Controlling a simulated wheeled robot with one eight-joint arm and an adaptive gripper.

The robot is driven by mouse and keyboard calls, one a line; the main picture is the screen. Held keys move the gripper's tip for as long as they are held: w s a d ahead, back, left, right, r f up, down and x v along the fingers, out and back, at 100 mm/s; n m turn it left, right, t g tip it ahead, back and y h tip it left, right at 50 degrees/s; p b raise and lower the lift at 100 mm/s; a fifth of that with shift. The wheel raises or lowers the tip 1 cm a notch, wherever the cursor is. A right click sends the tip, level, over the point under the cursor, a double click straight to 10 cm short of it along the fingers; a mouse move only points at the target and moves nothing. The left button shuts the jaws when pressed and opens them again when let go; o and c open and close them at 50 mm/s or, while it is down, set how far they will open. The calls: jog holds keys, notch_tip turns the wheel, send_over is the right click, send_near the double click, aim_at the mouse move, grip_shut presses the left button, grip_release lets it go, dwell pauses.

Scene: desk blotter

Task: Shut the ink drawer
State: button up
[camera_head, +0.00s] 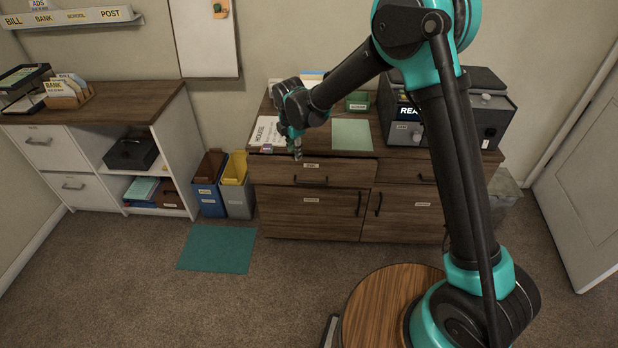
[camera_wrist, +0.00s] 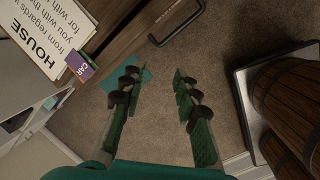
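The wooden cabinet has an upper left drawer (camera_head: 340,172) with a dark handle (camera_head: 311,181) and a small label too small to read. Its front looks wider than the door below and seems to stand out a little from the cabinet. The handle also shows at the top of the wrist view (camera_wrist: 180,38). My gripper (camera_head: 297,156) hangs pointing down at the drawer's left part, near its top edge; I cannot tell whether it touches. In the wrist view my gripper (camera_wrist: 155,78) has its two fingers apart with nothing between them.
A HOUSE letter (camera_head: 266,131) and a purple CAR card (camera_wrist: 79,66) lie by the cabinet top's left end. A green sheet (camera_head: 351,134) and a dark machine (camera_head: 408,108) are further right. Blue and yellow bins (camera_head: 236,190) stand left. Carpet in front is clear, with a teal mat (camera_head: 217,249).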

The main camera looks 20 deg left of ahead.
aim_at(312, 183)
jog(key=w+d+m, duration=0.1)
jog(key=d+m, duration=0.5)
jog(key=m, duration=0.1)
jog(key=x, duration=1.7)
jog(key=shift+f, duration=0.15)
grip_shut()
jog(key=shift+w, duration=0.1)
